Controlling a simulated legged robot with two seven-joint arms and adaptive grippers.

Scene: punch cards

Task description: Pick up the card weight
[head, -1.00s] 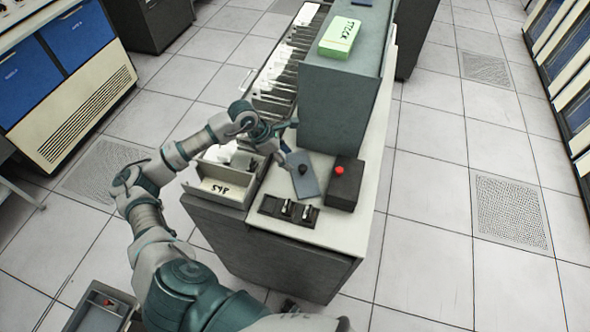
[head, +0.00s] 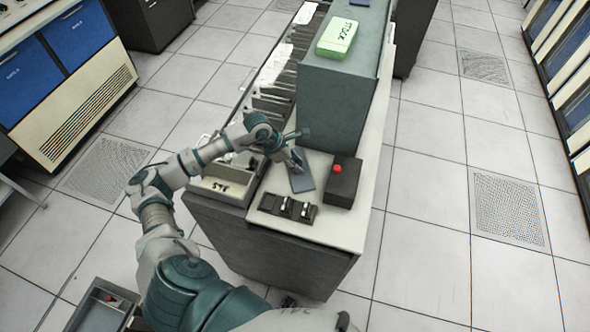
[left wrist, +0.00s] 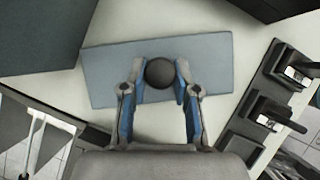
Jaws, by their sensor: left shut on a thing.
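The card weight (head: 303,181) is a flat blue-grey plate with a round dark knob. It lies on the white top of the grey cabinet, beside the black box with the red button. In the left wrist view the plate (left wrist: 212,70) spans the upper middle, with its knob (left wrist: 159,72) between the two blue-padded fingers. My left gripper (head: 297,161) is over the plate, and it also shows in the left wrist view (left wrist: 160,80), shut on the knob. In the head view the gripper hides the knob. I see no clear gap under the plate. My right gripper is not in view.
A black box with a red button (head: 343,184) stands close right of the weight. A black switch panel (head: 287,208) lies in front. A labelled tray (head: 222,188) is at the left. The tall grey housing (head: 335,105) bearing a green box (head: 337,37) rises behind.

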